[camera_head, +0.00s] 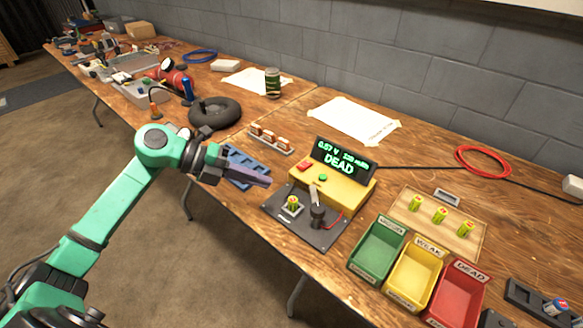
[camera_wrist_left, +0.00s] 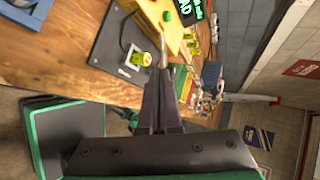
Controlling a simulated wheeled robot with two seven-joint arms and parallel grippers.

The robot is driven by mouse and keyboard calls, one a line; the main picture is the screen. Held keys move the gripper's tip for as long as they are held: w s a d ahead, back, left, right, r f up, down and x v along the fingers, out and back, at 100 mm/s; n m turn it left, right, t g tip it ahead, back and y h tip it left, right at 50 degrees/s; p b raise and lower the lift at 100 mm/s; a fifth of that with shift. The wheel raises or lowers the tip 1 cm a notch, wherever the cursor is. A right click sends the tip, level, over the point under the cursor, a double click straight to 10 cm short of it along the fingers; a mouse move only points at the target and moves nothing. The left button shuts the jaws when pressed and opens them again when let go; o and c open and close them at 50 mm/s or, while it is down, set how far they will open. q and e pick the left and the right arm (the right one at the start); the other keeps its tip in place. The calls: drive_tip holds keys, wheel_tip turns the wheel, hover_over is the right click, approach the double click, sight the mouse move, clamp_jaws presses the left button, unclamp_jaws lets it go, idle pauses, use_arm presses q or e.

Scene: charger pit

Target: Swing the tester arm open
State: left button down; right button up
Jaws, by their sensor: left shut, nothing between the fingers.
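The tester has a yellow box (camera_head: 333,188), a display (camera_head: 342,160) reading "DEAD" and a dark base plate (camera_head: 282,217). A green-yellow battery (camera_head: 292,204) stands upright in the holder on the plate; it also shows in the left wrist view (camera_wrist_left: 141,59). The tester arm (camera_head: 314,197) is a pale strip by the black post (camera_head: 318,217), to the right of the battery. I cannot tell its exact angle. My left gripper (camera_head: 266,182) is shut and empty, above and left of the plate, apart from the tester. In the left wrist view its fingers (camera_wrist_left: 162,85) hide part of the tester.
Green (camera_head: 353,265), yellow (camera_head: 391,282) and red (camera_head: 430,303) bins stand right of the tester. A wooden tray (camera_head: 458,237) holds 3 batteries behind them. A blue tray (camera_head: 233,178) lies under my left gripper. A black ring (camera_head: 231,120) lies farther left.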

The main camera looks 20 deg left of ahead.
sight(316, 199)
use_arm(q)
drive_tip(key=p+x, duration=0.1)
drive_tip(key=x, duration=0.8)
drive_tip(key=shift+d+f, duration=0.1)
drive_tip(key=shift+d, duration=0.35)
use_arm(e)
drive_tip(key=shift+s+r, duration=0.15)
drive_tip(key=shift+r, duration=0.45)
